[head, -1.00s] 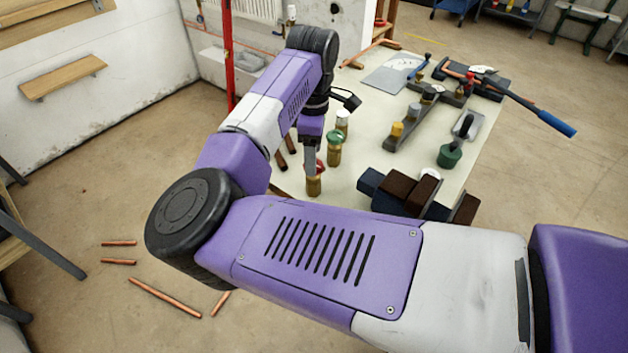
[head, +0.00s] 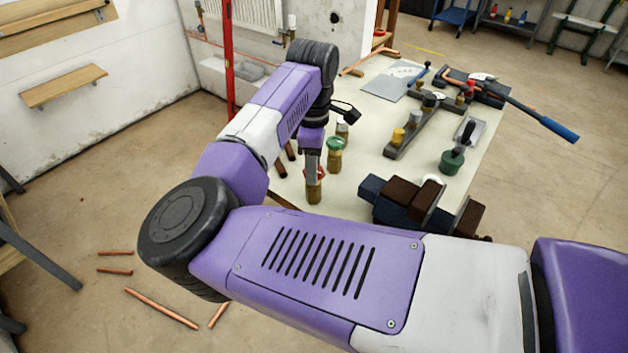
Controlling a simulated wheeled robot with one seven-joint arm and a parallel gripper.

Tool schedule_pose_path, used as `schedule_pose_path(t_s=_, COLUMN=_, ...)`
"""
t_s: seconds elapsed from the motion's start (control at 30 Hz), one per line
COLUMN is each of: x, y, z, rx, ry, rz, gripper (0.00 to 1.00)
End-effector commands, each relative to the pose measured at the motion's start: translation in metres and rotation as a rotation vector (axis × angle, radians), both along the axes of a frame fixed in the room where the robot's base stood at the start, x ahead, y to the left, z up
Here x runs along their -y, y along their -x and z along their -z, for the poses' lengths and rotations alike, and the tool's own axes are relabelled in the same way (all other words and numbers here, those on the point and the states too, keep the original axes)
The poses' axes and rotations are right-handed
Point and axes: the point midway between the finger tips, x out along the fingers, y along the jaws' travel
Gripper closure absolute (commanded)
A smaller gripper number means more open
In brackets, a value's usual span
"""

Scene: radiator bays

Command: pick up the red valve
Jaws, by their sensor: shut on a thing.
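The red valve (head: 314,192) has a brass body and a red top. It stands upright at the near left edge of the pale workbench (head: 342,180). My gripper (head: 313,175) points down over it and is shut on its red top, which the fingers partly hide. I cannot see any gap between the valve's base and the bench. A green-topped brass valve (head: 335,158) stands just behind and to the right, and a white-topped one (head: 342,130) stands behind that.
A grey rack (head: 411,137) with fittings, a green-bodied tool (head: 452,162) and a blue-handled tool (head: 545,120) lie farther right. Copper pipes (head: 160,308) lie on the floor.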

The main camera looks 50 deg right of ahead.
Motion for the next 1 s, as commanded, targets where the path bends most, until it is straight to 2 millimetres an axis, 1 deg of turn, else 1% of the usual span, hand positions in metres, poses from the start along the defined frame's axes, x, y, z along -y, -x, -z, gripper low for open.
schedule_pose_path(t_s=0.8, x=0.0, y=0.0, z=-0.027, rx=0.001, ry=0.0, rz=0.001, gripper=1.0)
schedule_pose_path(t_s=1.0, x=0.0, y=0.0, z=-0.031, rx=0.001, ry=0.0, rz=0.0, gripper=1.0)
